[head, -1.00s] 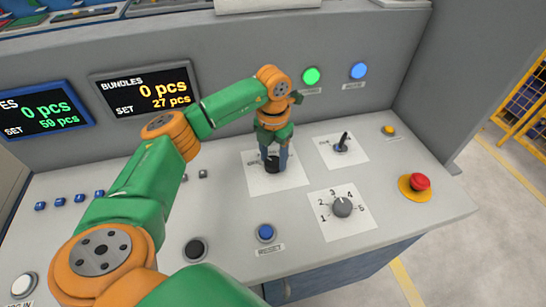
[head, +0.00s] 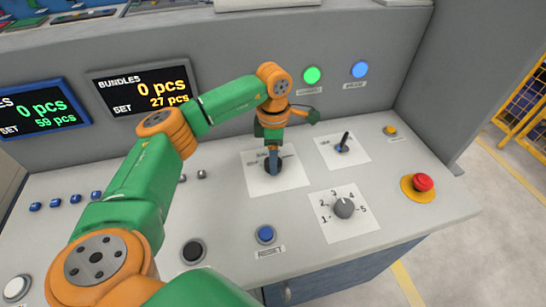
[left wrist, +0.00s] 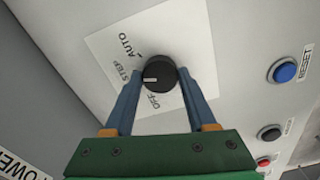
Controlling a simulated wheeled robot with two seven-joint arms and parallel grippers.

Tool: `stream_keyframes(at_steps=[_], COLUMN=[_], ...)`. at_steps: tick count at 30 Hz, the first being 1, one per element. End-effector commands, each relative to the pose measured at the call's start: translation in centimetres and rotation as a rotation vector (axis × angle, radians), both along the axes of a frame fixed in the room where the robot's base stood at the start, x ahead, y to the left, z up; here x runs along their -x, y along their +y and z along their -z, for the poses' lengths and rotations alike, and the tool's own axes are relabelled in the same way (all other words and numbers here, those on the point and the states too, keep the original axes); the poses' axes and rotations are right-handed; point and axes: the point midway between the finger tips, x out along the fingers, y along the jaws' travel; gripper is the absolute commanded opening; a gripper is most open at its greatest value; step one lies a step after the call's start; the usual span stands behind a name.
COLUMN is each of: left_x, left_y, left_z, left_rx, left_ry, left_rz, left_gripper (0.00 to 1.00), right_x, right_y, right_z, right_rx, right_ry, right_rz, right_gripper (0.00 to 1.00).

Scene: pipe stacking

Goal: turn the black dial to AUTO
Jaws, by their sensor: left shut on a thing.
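The black dial (left wrist: 162,76) sits on a white label plate with the words AUTO (left wrist: 128,44), STEP (left wrist: 122,72) and OFF (left wrist: 153,101). Its white pointer line points left in the left wrist view, roughly toward STEP and above OFF, away from AUTO. My left gripper (left wrist: 163,78) is shut on the dial, with one blue finger on each side. In the head view the left gripper (head: 273,168) points down over the label plate (head: 260,186) and mostly hides the dial. My right gripper is in neither view.
A black lever switch (head: 344,142) and a grey numbered selector (head: 344,208) lie right of the dial. A blue RESET button (head: 266,234) is in front. A red emergency stop (head: 422,183) is at the right edge. The screens stand behind.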

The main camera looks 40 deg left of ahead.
Motion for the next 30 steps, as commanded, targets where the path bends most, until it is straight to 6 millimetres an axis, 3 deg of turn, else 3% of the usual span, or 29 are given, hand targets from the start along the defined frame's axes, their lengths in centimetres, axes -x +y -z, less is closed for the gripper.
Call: stream_keyframes(at_steps=[18,30], left_x=[0.01,0.09], left_y=[-0.07,-0.08], left_z=[-0.04,-0.01], left_rx=[0.0,0.001], left_ry=[-0.004,-0.003], left_rz=[0.539,0.721], left_gripper=[0.01,0.01], right_x=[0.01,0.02], right_y=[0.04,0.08], right_z=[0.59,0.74], right_rx=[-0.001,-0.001], right_ry=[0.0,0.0], right_rz=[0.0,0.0], right_gripper=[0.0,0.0])
